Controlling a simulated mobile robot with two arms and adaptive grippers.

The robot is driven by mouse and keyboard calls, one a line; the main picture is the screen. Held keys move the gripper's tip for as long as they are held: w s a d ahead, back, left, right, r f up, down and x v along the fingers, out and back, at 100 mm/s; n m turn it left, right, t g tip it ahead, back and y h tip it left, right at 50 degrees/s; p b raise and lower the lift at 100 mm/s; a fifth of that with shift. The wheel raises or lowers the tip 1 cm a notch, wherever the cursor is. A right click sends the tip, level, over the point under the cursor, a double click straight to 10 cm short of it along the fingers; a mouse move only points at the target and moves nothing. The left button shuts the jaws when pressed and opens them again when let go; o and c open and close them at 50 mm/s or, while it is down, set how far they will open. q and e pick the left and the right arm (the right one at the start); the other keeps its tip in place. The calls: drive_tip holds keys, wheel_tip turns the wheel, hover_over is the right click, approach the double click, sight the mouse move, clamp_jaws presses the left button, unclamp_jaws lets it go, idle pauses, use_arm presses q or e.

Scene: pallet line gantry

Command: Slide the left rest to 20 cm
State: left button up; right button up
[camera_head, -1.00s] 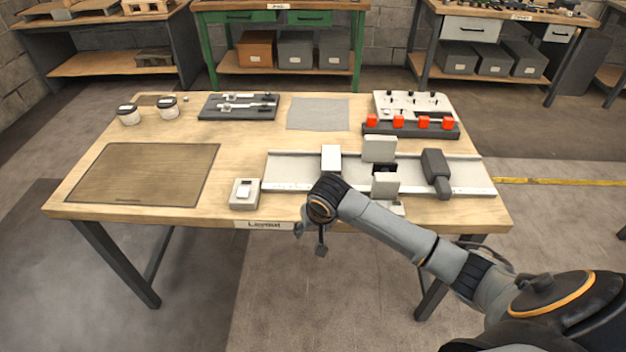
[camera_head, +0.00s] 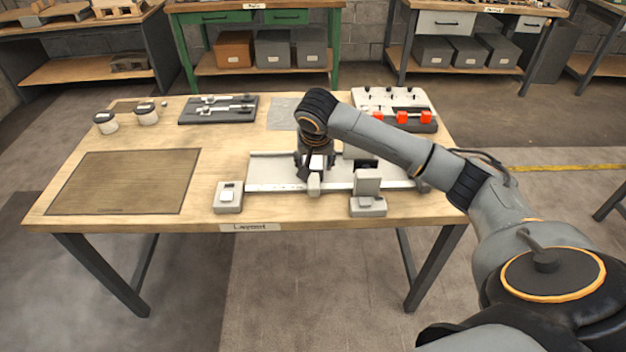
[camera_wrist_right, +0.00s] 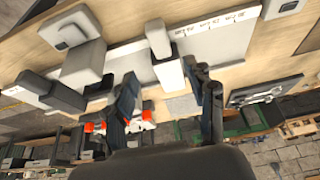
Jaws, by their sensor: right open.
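The left rest (camera_head: 316,163) is a pale block on the rail (camera_head: 272,180), with a grey clamp piece (camera_head: 314,184) at the front scale edge. My right gripper (camera_head: 316,157) points down over it, and my arm hides part of the scene behind. In the right wrist view, the left rest (camera_wrist_right: 168,72) stands between the two dark fingers (camera_wrist_right: 163,90), which are apart. Contact with the rest cannot be told. Scale marks (camera_wrist_right: 216,27) show on the rail, but I cannot read them. My left gripper is not in view.
A small grey box with a pale top (camera_head: 228,196) sits left of the rail, another (camera_head: 368,207) in front. A brown mat (camera_head: 122,182) lies left.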

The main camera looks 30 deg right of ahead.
sight(314, 180)
drive_tip(key=x, duration=1.2)
drive_tip(key=shift+p, duration=0.35)
drive_tip(key=shift+r, duration=0.1)
clamp_jaws()
